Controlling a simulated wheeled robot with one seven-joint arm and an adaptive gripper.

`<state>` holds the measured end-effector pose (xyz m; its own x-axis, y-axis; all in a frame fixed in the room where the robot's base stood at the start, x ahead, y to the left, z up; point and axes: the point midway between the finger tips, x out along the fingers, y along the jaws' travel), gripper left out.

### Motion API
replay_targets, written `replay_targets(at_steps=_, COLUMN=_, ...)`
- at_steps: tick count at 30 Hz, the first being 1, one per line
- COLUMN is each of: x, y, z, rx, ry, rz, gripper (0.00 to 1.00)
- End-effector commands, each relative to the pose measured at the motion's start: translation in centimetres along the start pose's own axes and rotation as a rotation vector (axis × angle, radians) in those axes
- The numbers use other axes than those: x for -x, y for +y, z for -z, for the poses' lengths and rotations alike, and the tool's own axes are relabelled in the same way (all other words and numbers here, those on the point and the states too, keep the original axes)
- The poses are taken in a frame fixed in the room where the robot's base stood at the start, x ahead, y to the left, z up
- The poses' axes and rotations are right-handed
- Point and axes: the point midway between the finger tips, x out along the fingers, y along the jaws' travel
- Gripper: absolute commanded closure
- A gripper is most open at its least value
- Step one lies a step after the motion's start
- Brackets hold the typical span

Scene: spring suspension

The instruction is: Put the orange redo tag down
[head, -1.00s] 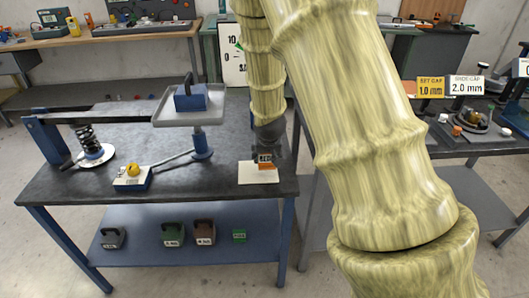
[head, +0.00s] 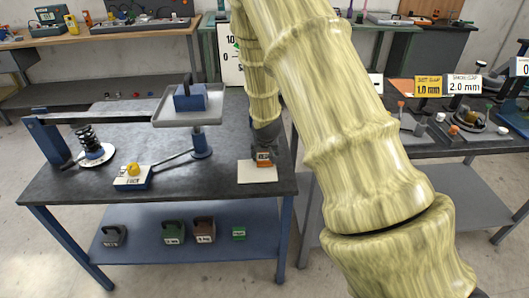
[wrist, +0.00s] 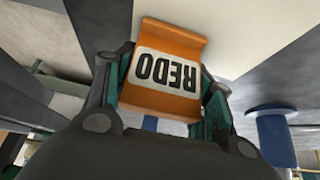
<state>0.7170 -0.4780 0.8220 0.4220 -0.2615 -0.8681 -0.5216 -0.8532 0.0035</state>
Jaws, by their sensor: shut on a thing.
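The orange redo tag (wrist: 164,70) has a white label reading REDO, upside down in the wrist view. My gripper (wrist: 160,85) is shut on it, with a green-lined finger on each side. In the head view the tag (head: 264,159) is at the lower end of my arm, over a cream card (head: 256,174) on the dark workbench (head: 90,183). I cannot tell whether the tag touches the card. The card also shows in the wrist view (wrist: 240,35) beyond the tag.
A blue weight (head: 190,98) sits on a grey tray (head: 207,118) left of my arm. A spring (head: 87,138) stands further left, and a small box with a yellow knob (head: 133,177) is at the front. Weights (head: 173,232) rest on the lower shelf.

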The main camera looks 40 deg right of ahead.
Motion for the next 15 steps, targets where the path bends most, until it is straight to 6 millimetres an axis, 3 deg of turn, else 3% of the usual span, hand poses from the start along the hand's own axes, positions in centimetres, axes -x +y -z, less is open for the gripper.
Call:
replay_targets(at_steps=8, x=-0.26, y=0.0, z=-0.16, rx=-0.001, ry=0.0, rz=0.0, gripper=0.7)
replay_targets(at_steps=9, x=-0.23, y=-0.01, z=-0.14, rx=-0.001, ry=0.0, rz=0.0, gripper=0.43)
replay_targets(at_steps=12, x=-0.21, y=-0.01, z=-0.13, rx=-0.001, ry=0.0, rz=0.0, gripper=0.26)
replay_targets(at_steps=15, x=-0.21, y=0.0, z=-0.13, rx=-0.001, ry=0.0, rz=0.0, gripper=0.26)
